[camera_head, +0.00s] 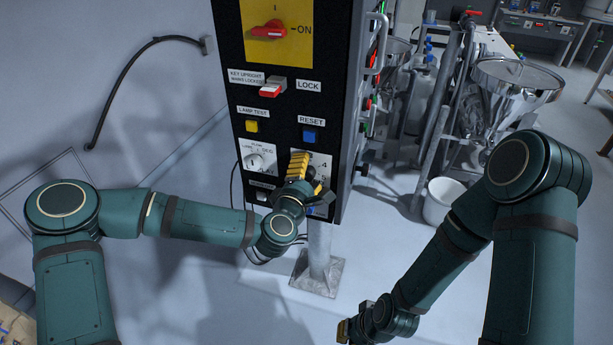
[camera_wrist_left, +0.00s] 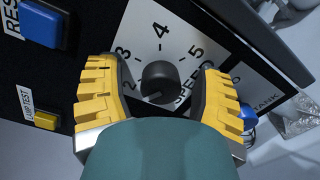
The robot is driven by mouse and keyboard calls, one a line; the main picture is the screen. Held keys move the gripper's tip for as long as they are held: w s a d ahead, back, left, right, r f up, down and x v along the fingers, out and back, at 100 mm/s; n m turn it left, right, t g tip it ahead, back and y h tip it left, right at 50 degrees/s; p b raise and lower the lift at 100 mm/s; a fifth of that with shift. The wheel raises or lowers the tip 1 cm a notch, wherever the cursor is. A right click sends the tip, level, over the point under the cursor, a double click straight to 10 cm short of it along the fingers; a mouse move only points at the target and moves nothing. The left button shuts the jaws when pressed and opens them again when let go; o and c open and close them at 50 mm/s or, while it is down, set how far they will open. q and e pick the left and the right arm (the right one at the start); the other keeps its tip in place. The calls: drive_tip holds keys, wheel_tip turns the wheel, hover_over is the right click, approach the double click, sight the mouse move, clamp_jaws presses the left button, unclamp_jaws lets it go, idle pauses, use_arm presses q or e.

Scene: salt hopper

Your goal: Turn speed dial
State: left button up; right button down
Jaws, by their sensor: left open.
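The speed dial (camera_wrist_left: 160,82) is a round black knob on a white plate with numbers, marked SPEED. In the left wrist view it sits between the two yellow-padded fingers of my left gripper (camera_head: 301,166). The fingers are apart, one on each side of the knob, with a visible gap on both sides. In the head view my left gripper is at the lower right of the black control panel (camera_head: 280,103) and hides the dial. My right gripper (camera_head: 346,329) is low at the bottom of the head view, away from the panel; its fingers are not clear.
A red ON switch (camera_head: 268,29) is above. A metal funnel (camera_head: 515,78) stands at right.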

use_arm(q)
drive_tip(key=v, duration=1.2)
drive_tip(key=s+d+f+m+g+h, duration=0.1)
drive_tip(key=s+d+f+m+g, duration=0.15)
drive_tip(key=f+m+g, duration=0.4)
drive_tip(key=s+d+f+m+g, duration=0.1)
drive_tip(key=s+f+m, duration=0.2)
drive_tip(key=f, duration=0.6)
drive_tip(key=s+a+f+m+g+y, duration=0.3)
drive_tip(key=s+a+f+m+g, duration=0.4)
drive_tip(key=s+a+f, duration=0.3)
drive_tip(key=shift+f+g, duration=0.35)
drive_tip(key=shift+f, duration=0.6)
drive_tip(key=shift+d, duration=0.1)
